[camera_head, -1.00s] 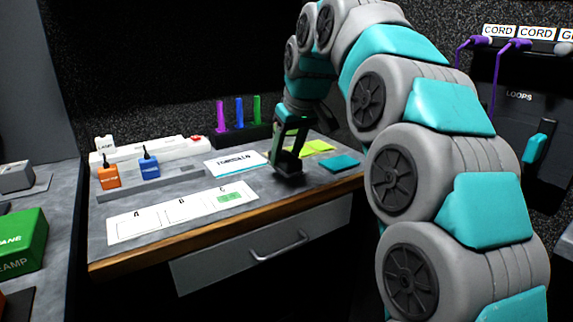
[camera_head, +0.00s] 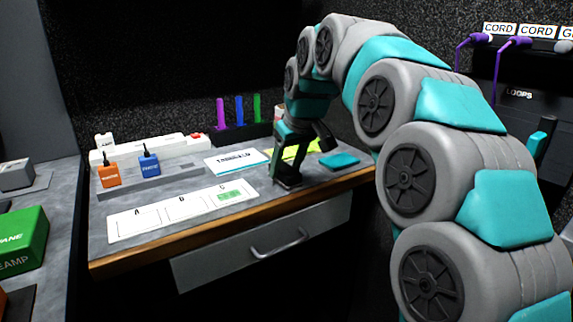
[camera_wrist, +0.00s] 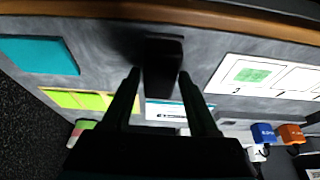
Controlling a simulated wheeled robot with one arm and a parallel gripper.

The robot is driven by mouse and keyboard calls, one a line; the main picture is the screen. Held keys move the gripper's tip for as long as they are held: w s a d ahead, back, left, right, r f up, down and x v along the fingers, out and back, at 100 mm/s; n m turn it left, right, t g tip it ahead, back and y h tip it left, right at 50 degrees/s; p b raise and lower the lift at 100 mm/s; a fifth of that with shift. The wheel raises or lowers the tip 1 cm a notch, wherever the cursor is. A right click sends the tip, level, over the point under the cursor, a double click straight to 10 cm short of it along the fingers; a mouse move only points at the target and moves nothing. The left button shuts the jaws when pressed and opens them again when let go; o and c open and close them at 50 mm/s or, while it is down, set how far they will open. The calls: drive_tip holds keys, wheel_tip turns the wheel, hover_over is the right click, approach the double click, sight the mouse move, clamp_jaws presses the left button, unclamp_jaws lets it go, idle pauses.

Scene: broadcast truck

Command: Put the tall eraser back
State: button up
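The tall eraser appears to be the dark upright block (camera_wrist: 163,62) in the wrist view, close to the desk's front edge. In the head view a dark shape (camera_head: 287,183) at the foot of my gripper seems to be the same block. My gripper (camera_wrist: 159,76) has its two fingers apart, one on each side of the block's near end. A thin gap shows at the left finger; I cannot tell whether the right finger touches. The block's lower part and its contact with the desk are unclear.
A white card marked A, B, C (camera_head: 178,210) lies left of my gripper, with a green patch under C. A teal pad (camera_head: 340,160) and yellow-green notes (camera_head: 305,147) lie nearby. Purple, blue and green pens stand in a black holder (camera_head: 232,136). Orange (camera_head: 109,174) and blue (camera_head: 149,166) blocks stand left.

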drive_tip(key=shift+o, duration=1.4)
drive_tip(key=v, duration=1.2)
drive_tip(key=shift+r, duration=0.2)
drive_tip(key=s+d+f+m+g+h, duration=0.1)
drive_tip(key=s+d+f, duration=0.3)
drive_tip(key=s+f, duration=0.6)
drive_tip(key=s+d+f+m+g, duration=0.2)
drive_tip(key=s+d+f, duration=0.3)
drive_tip(key=s+f, duration=0.6)
drive_tip(key=s+d+f+m+g+h, duration=0.1)
drive_tip(key=s+d+f, duration=0.4)
drive_tip(key=s+f, duration=0.6)
drive_tip(key=s+m+g, duration=0.1)
drive_tip(key=s+m, duration=0.1)
drive_tip(key=s, duration=0.2)
drive_tip(key=shift+s+d+m+g+h, duration=0.2)
drive_tip(key=shift+s+m+g+h, duration=0.1)
drive_tip(key=shift+s+m, duration=0.1)
